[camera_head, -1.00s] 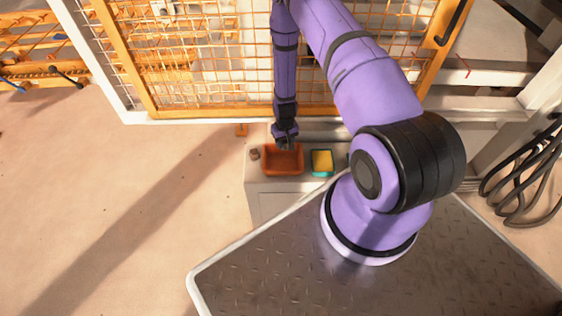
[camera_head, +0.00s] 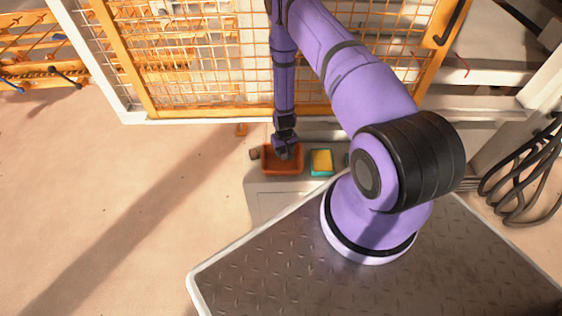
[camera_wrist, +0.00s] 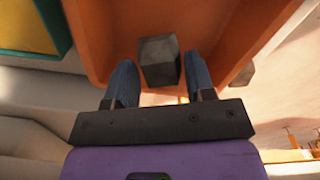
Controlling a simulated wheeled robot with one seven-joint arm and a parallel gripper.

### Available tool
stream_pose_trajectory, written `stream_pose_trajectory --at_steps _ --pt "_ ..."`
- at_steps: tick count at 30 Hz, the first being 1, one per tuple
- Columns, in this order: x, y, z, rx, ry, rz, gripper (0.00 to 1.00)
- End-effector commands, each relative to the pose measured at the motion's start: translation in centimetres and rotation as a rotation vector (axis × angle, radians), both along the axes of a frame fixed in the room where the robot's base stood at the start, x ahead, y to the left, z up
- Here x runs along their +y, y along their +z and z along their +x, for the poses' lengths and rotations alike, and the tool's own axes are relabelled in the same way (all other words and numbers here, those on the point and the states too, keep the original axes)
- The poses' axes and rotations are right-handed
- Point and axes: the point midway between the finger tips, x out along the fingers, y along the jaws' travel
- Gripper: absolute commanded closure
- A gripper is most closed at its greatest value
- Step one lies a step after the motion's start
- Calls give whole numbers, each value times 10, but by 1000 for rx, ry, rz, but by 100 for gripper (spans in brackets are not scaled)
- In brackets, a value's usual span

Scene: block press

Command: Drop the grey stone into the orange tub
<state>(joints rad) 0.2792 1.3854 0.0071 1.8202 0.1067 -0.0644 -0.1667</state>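The grey stone (camera_wrist: 159,62) sits between the two fingers of my gripper (camera_wrist: 161,72) in the wrist view. The orange tub (camera_wrist: 258,28) spreads behind and around the stone in the wrist view. In the head view my gripper (camera_head: 283,153) points down over the orange tub (camera_head: 268,166) and hides part of its inside. The stone cannot be made out clearly in the head view.
A teal container with a yellow top (camera_head: 321,161) stands right of the tub. A small greyish-brown block (camera_head: 254,154) lies just left of the tub. A wire-mesh fence (camera_head: 200,60) with an orange frame stands behind. Cables hang at the far right.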

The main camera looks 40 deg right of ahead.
Motion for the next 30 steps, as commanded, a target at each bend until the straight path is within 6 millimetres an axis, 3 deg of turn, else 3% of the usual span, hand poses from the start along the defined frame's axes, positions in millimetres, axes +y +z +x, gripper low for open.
stream_pose_trajectory --at_steps 1,3,14,30 --pt "0 0 0 0 0 0 38" --pt "0 0 0 0 0 0 27" --pt "0 5 0 -1 0 0 27" --pt "0 88 1 -1 0 0 27"
